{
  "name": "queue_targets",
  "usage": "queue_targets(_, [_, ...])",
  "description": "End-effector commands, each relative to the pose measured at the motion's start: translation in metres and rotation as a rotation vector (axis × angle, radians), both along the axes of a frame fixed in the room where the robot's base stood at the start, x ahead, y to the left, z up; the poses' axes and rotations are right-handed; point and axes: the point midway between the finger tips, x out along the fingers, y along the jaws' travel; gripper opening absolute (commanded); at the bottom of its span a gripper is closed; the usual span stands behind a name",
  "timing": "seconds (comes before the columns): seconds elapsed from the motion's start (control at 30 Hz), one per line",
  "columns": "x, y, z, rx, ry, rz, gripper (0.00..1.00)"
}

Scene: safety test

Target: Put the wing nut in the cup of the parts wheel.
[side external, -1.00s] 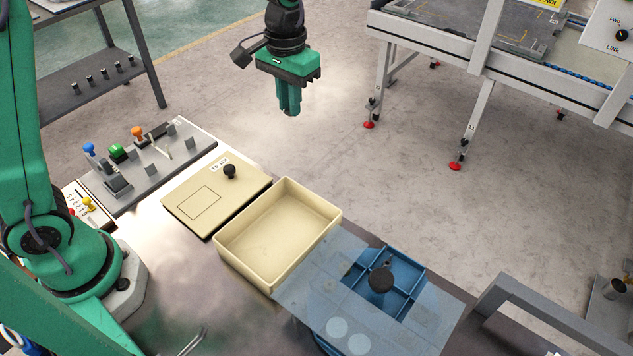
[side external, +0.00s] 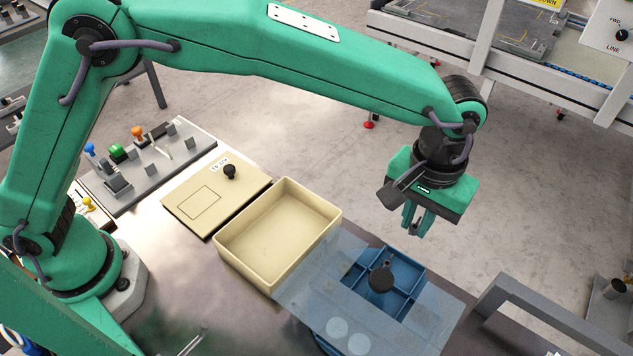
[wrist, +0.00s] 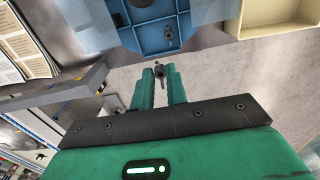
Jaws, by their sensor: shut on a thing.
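My gripper (side external: 417,222) hangs above the floor behind the blue parts wheel (side external: 408,262), higher than the wheel and apart from it. In the wrist view, my gripper (wrist: 160,72) is shut on a small dark grey piece, the wing nut (wrist: 160,73), at its fingertips; its shape is hard to make out. The wheel has walled cups and a black knob (side external: 381,279). A see-through cover (side external: 325,268) lies over much of it, with some cups uncovered around the knob. The wheel (wrist: 150,40) also shows at the top of the wrist view, with a small grey thing in it.
An empty cream tray (side external: 275,240) stands left of the wheel. Beside it lies a cream lid (side external: 205,205) with a black knob. A grey board with coloured switches (side external: 150,160) is farther left. A grey rail (side external: 540,315) stands right of the wheel. Open floor lies behind.

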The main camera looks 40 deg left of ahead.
Motion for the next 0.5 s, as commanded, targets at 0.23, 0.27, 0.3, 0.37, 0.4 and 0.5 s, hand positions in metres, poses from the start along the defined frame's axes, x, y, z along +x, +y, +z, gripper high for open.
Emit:
queue_targets(0.23, [-0.014, -0.021, -0.004, 0.0, 0.0, 0.001, 0.0])
queue_targets(0.27, [-0.014, -0.022, -0.005, 0.0, 0.0, 0.001, 0.0])
queue_targets(0.3, [-0.014, -0.022, -0.005, 0.0, 0.0, 0.001, 0.0])
queue_targets(0.37, [-0.014, -0.022, -0.005, 0.0, 0.0, 0.001, 0.0])
queue_targets(0.4, [-0.014, -0.022, -0.005, 0.0, 0.0, 0.001, 0.0])
queue_targets(0.5, [-0.014, -0.022, -0.006, 0.0, 0.0, 0.001, 0.0])
